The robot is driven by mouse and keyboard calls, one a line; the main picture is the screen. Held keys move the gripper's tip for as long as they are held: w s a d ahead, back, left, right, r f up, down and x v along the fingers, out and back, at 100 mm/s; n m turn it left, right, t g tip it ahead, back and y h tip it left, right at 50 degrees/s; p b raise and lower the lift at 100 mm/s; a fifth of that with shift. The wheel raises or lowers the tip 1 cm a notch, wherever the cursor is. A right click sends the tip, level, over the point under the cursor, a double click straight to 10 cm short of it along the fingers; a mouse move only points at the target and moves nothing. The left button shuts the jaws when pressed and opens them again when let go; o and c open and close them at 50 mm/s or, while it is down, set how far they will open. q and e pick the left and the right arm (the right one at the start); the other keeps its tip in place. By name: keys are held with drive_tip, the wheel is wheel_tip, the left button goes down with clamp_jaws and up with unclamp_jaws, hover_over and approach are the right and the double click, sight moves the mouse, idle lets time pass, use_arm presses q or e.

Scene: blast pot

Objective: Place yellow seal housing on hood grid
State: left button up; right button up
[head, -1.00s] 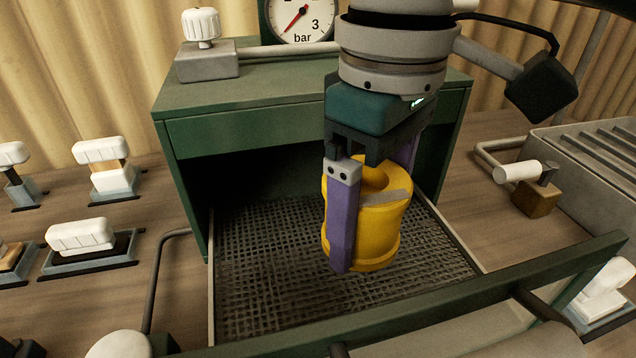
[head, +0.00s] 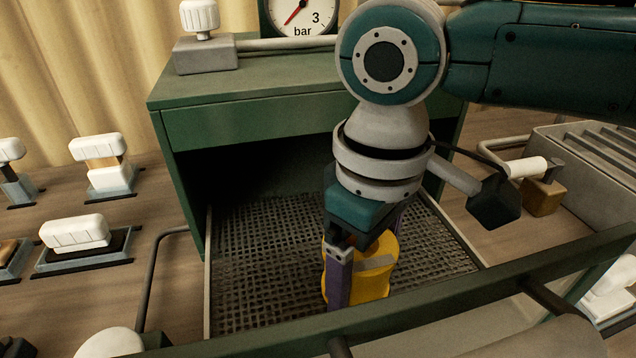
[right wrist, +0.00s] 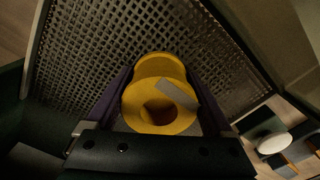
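The yellow seal housing (head: 374,268) is a yellow flanged cylinder with a hole in its top and a grey strip. My right gripper (head: 362,275) has its purple fingers on either side of it, and it stands upright between them. In the right wrist view the housing (right wrist: 160,104) sits between both fingers, with the grid behind it. The hood grid (head: 265,255) is a dark mesh floor in the green hood. The housing is low over the front part of the grid; whether its base touches is hidden by the front rail. My left gripper is not in view.
The green hood (head: 250,128) stands behind, its inside dark. A green front rail (head: 420,305) crosses before the grid. White-handled items (head: 75,233) stand at left; a grey slatted box (head: 585,165) is at right. The grid's left side is clear.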

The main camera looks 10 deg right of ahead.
drive_tip(key=shift+o, duration=0.9)
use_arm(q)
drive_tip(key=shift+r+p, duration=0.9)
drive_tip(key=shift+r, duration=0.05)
use_arm(e)
wheel_tip(320, 180, up, 12)
drive_tip(key=shift+r, duration=0.15)
